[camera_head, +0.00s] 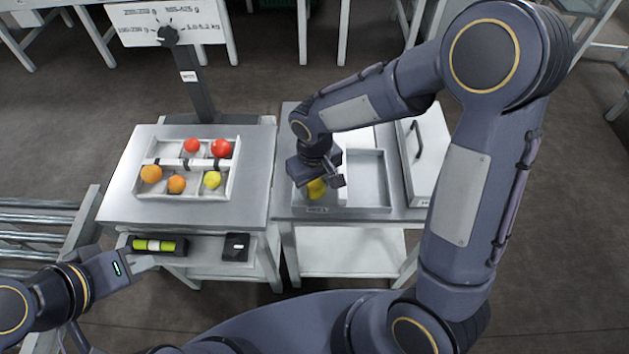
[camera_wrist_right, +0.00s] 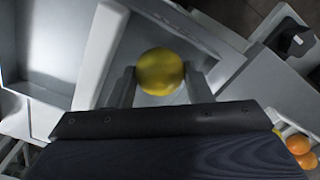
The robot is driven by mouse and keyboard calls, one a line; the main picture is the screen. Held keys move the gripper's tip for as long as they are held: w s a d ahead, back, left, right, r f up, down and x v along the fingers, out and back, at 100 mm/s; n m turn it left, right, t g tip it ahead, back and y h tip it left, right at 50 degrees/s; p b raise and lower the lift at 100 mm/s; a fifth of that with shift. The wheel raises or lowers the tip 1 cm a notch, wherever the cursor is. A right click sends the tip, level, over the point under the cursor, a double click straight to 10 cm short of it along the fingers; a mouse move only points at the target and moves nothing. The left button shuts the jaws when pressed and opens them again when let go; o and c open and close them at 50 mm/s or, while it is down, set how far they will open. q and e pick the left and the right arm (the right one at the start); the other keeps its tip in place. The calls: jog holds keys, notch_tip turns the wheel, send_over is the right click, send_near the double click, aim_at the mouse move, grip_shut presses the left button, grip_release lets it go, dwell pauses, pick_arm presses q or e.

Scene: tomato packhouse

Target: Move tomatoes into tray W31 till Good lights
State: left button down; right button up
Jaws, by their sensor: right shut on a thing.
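My right gripper (camera_head: 322,184) is shut on a yellow tomato (camera_head: 317,188) at the left compartment of a grey two-part bin (camera_head: 370,180) on the right table. In the right wrist view the yellow tomato (camera_wrist_right: 160,72) sits between the two fingers; whether it touches the bin floor is unclear. A pale divided tray (camera_head: 233,190) on the left table holds two red tomatoes (camera_head: 221,148), two orange ones (camera_head: 151,173) and a yellow one (camera_head: 212,180). Its label is not readable. My left gripper (camera_head: 150,262) is empty at the left table's front; its finger gap is unclear.
A grey lid with a handle (camera_head: 428,150) lies at the right. A black holder with a yellow-green cylinder (camera_head: 154,245) and a black box (camera_head: 235,247) sit below the left tabletop.

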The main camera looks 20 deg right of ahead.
jog(key=shift+f+b, duration=0.55)
jog(key=shift+f, duration=0.1)
jog(key=o, duration=0.8)
jog(key=c, duration=0.3)
jog(key=shift+r, duration=0.1)
jog(key=shift+r+p, duration=2.85)
jog(key=shift+r, duration=0.7)
